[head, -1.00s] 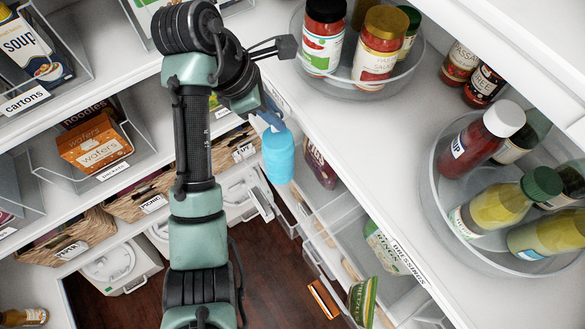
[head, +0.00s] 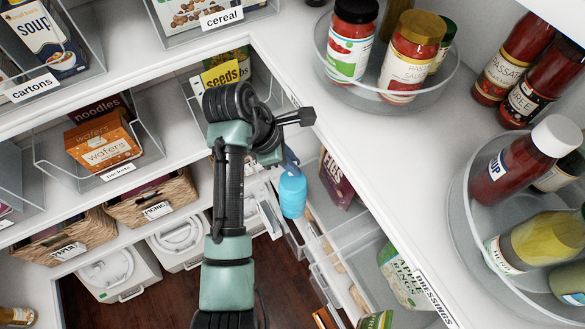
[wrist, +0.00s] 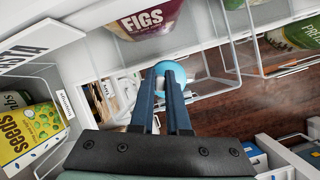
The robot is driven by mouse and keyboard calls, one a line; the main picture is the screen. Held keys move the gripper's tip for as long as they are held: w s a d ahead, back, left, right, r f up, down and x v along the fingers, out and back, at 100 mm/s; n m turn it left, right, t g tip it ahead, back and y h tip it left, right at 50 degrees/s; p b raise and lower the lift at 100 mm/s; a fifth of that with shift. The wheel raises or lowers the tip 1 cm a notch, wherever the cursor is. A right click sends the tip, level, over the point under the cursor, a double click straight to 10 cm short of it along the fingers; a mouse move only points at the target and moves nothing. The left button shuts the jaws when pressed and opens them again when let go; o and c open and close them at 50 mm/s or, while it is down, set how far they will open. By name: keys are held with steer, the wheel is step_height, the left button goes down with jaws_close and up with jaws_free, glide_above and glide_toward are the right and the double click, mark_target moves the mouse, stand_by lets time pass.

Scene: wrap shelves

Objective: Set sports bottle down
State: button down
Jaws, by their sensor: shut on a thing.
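The sports bottle (head: 292,196) is light blue and hangs upright below my gripper (head: 289,162) in the head view. My gripper is shut on its top. In the wrist view my gripper (wrist: 170,75) has its two blue-grey fingers close together, with the bottle (wrist: 188,68) showing behind their tips. The fingers hide much of the bottle there. In the head view the bottle appears beside the clear bins on the right-hand unit. I cannot tell whether its base touches anything.
A figs bag (head: 334,181) stands just right of the bottle. A seeds bag (wrist: 25,128) is at the left in the wrist view. White shelf edges and clear bins crowd around. The wooden floor (head: 105,300) lies open below.

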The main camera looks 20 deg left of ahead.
mark_target(292, 176)
steer(key=shift+f, duration=1.75)
steer(key=c, duration=0.9)
jaws_free()
steer(key=p+v, duration=0.2)
steer(key=v, duration=1)
